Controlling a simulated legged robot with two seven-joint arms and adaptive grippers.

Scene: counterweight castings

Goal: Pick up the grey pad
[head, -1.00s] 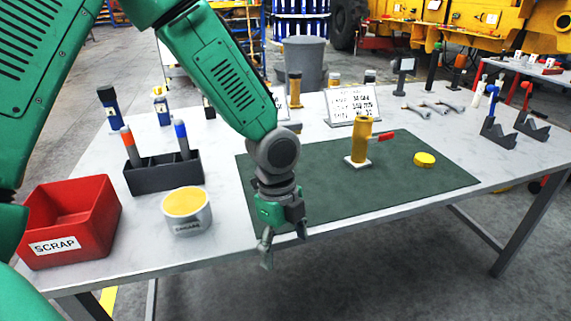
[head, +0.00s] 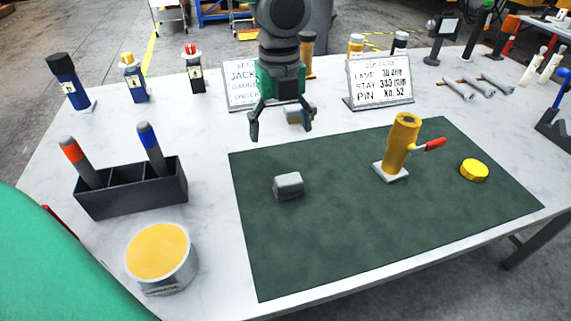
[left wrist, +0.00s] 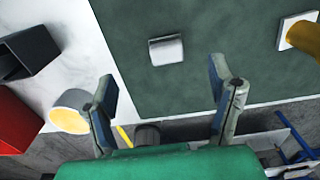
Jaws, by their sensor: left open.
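The grey pad (head: 288,185) is a small rounded block lying on the left part of the dark green mat (head: 330,240). It also shows in the left wrist view (left wrist: 166,49), above the gap between the fingers. My left gripper (head: 281,128) is open and empty, pointing down. In the head view it appears above and beyond the pad, apart from it; its height over the table is hard to tell. Both fingers of the left gripper (left wrist: 162,85) show spread wide in the left wrist view. My right gripper is not in view.
A yellow cylinder with a red handle (head: 402,145) and a yellow disc (head: 474,170) stand on the mat. Left of it are a black marker holder (head: 130,190) and a yellow-topped tin (head: 160,255). Sign cards (head: 380,80) stand behind. The mat around the pad is clear.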

